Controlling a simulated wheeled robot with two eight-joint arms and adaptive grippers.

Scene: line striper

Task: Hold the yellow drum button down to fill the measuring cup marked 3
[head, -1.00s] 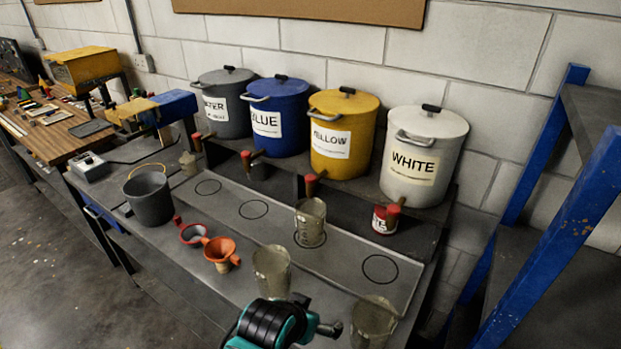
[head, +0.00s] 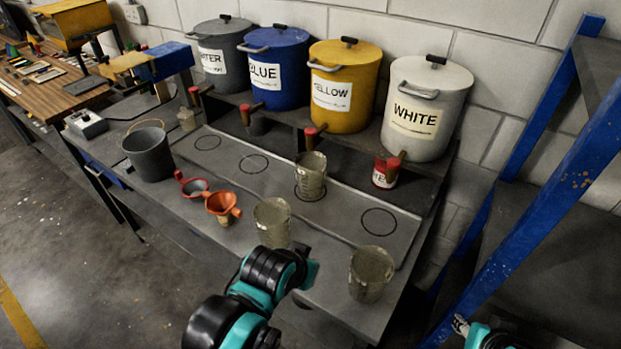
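The yellow drum (head: 345,90) stands on the raised shelf, labelled YELLOW. Its tap has a red button (head: 310,131) at the front. A clear measuring cup (head: 311,176) stands upright below that tap, on a drawn circle. Two more measuring cups stand nearer the front: one at the middle (head: 272,222) and one at the right (head: 371,273). I cannot read a 3 on any cup. My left gripper (head: 308,274) is in front of the table's cups, apart from the drum button; its fingers are not clear. My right gripper (head: 460,325) is at the bottom right, away from the table.
Grey, blue and white (head: 428,108) drums flank the yellow one. A grey bucket (head: 149,154) and orange funnel (head: 222,204) are at the left. A blue-framed rack (head: 545,195) stands at the right.

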